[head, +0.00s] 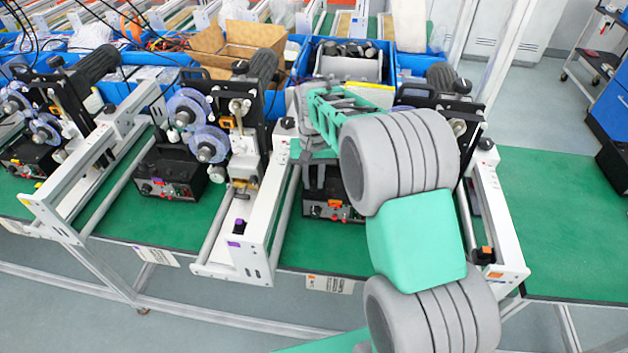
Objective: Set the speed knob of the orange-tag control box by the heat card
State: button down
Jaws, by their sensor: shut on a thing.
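The orange-tag control box (318,209) is a black box on the green bench top, with an orange tag (335,204) and small red controls on its front. My arm and gripper hide much of its upper part. My gripper (313,180) points down at the left part of the box, its grey fingers shut at the box's panel. The speed knob is hidden between or behind the fingers. The heat card (330,284) appears to be the white card with an orange mark at the bench's front edge below the box; its print is too small to read.
A purple-tag control box (165,183) and another box (28,160) stand to the left. White machine frames (255,238) (500,225) flank the orange-tag box. Blue bins (410,62) and a cardboard box (235,40) are behind. The bench's right end (570,220) is clear.

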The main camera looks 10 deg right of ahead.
aim_at(313, 183)
jog(key=shift+m, duration=0.3)
jog(key=c, duration=1.2)
grip_release()
jog(key=shift+r, duration=0.1)
notch_tip(313, 183, up, 7)
jog(key=shift+f+b, duration=0.1)
jog(key=shift+b, duration=0.65)
jog(key=shift+r, duration=0.4)
